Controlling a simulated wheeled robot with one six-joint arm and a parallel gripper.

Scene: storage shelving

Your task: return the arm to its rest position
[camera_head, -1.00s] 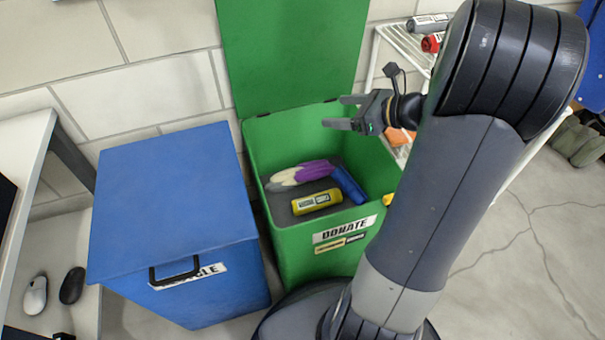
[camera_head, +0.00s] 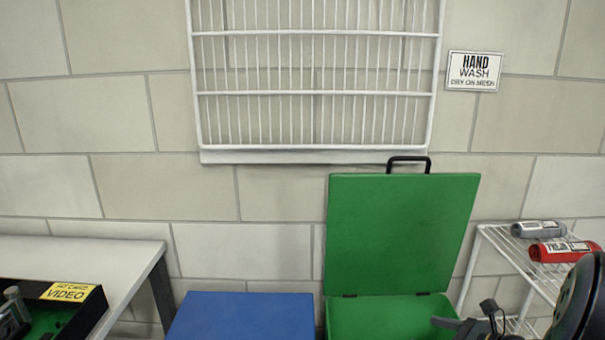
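My gripper (camera_head: 455,325) is at the bottom right, in front of the open green bin (camera_head: 375,312). Only part of it shows; a dark finger reaches left over the bin, and the rest is cut off by the lower edge. I cannot tell how far its fingers are apart or whether they hold anything. A dark rounded part of my arm (camera_head: 580,305) fills the lower right corner. The inside bottom of the bin is out of view.
The green lid (camera_head: 400,235) stands upright against the wall. A closed blue bin (camera_head: 243,315) is to its left, then a white table (camera_head: 80,255) with a black box (camera_head: 70,305). A white wire rack (camera_head: 490,240) at right holds a grey roll (camera_head: 538,229) and a red roll (camera_head: 565,251). A wire panel (camera_head: 315,92) hangs above.

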